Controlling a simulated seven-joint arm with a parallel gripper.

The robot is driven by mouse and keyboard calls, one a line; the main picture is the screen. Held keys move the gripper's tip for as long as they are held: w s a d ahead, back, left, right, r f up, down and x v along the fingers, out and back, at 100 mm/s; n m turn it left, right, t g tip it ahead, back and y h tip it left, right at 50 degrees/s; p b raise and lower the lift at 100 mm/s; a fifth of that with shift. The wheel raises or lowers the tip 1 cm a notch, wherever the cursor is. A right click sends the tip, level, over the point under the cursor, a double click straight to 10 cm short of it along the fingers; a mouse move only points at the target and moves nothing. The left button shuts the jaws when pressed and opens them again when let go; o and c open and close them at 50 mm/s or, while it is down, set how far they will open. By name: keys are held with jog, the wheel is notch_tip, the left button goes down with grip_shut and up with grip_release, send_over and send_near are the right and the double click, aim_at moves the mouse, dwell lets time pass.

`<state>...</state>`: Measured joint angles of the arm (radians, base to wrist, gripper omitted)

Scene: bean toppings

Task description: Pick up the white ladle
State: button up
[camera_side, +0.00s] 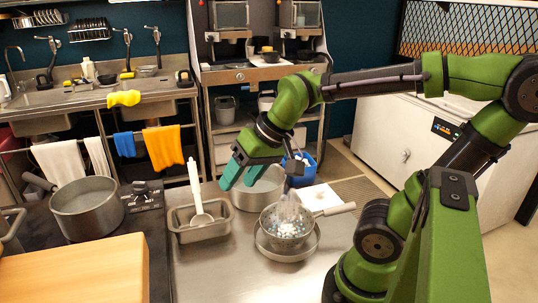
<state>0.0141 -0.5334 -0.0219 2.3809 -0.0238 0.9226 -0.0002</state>
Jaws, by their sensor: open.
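The white ladle (194,185) stands tilted in a grey rectangular pan (203,235) on the metal counter. Its handle points up and its bowl end rests inside the pan. My gripper (239,180), with teal fingers, hangs to the right of the ladle handle and above the pan's right side, apart from the ladle. It is open and nothing shows between its fingers. The gripper partly covers a round pot behind it.
A strainer (288,234) with pale beans sits in a round dish right of the pan. The round pot (262,192) stands behind. A grey pot (86,208) and a wooden board (75,275) are at left. A white sheet (322,195) lies behind the strainer.

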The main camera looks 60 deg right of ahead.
jog(key=w+d+r+g, duration=0.15)
jog(key=w+d, duration=0.25)
jog(key=w, duration=0.5)
jog(key=m+g+h, duration=0.2)
jog(key=m+g, duration=0.2)
jog(key=g, duration=0.1)
send_over(195, 181)
jog(key=shift+t, duration=0.25)
jog(key=f, duration=1)
jog(key=shift+w+d, duration=0.1)
jog(key=shift+d, duration=0.15)
jog(key=f, duration=0.5)
jog(key=shift+a+f, duration=0.25)
jog(key=shift+f, duration=0.1)
grip_shut()
